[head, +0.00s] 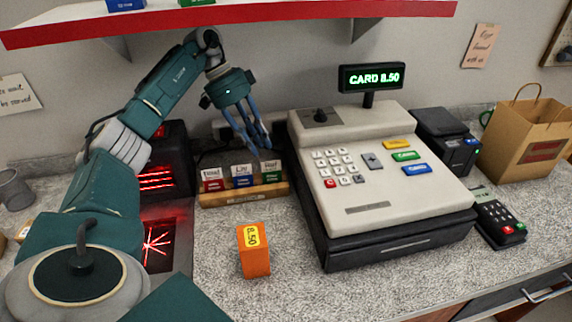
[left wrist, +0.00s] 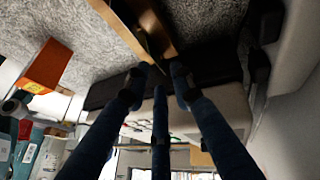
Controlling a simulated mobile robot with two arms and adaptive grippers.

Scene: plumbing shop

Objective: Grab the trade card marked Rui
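A wooden card rack (head: 245,196) stands left of the cash register. It holds a red card (head: 212,180), a blue card (head: 242,176) and a green card (head: 271,171), each with a white name strip on top. The names are too small to read surely, so I cannot tell which is Rui. My left gripper (head: 258,148) is just above the rack, near the green and blue cards, with its fingers pointing down. In the left wrist view its fingertips (left wrist: 157,80) are apart, close to the rack's wooden edge (left wrist: 125,25), with nothing clearly between them. My right gripper is not in view.
The cash register (head: 380,170) stands close right of the rack. An orange block marked 8.50 (head: 255,252) sits in front on the counter. A black scanner with red lights (head: 160,175) is at left. A card terminal (head: 499,222) and paper bag (head: 525,140) are at right.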

